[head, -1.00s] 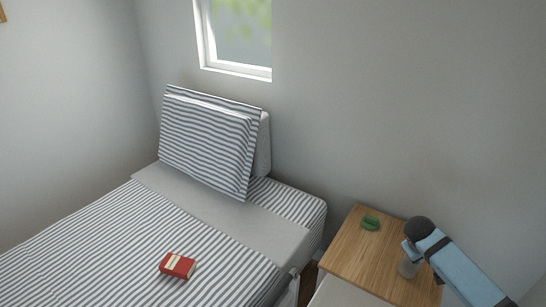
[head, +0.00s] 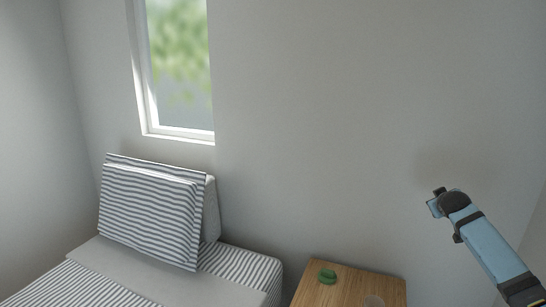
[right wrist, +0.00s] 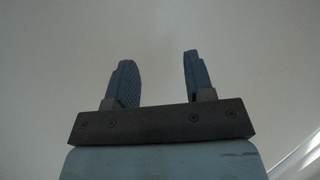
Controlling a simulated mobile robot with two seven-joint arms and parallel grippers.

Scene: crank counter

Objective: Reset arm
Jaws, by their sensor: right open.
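My right arm comes in from the right in the head view, and its gripper end (head: 436,202) is raised in front of the bare wall, above and to the right of the wooden nightstand. In the right wrist view the right gripper (right wrist: 160,82) has its two blue fingers apart with nothing between them. Only plain pale wall or ceiling shows behind them. My left gripper is not in view.
The wooden nightstand (head: 339,295) holds a small green object (head: 327,276) and a greyish round item (head: 373,300) at the bottom edge. A bed with a striped pillow (head: 150,212) stands left, below a window (head: 178,65). The wall area between is free.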

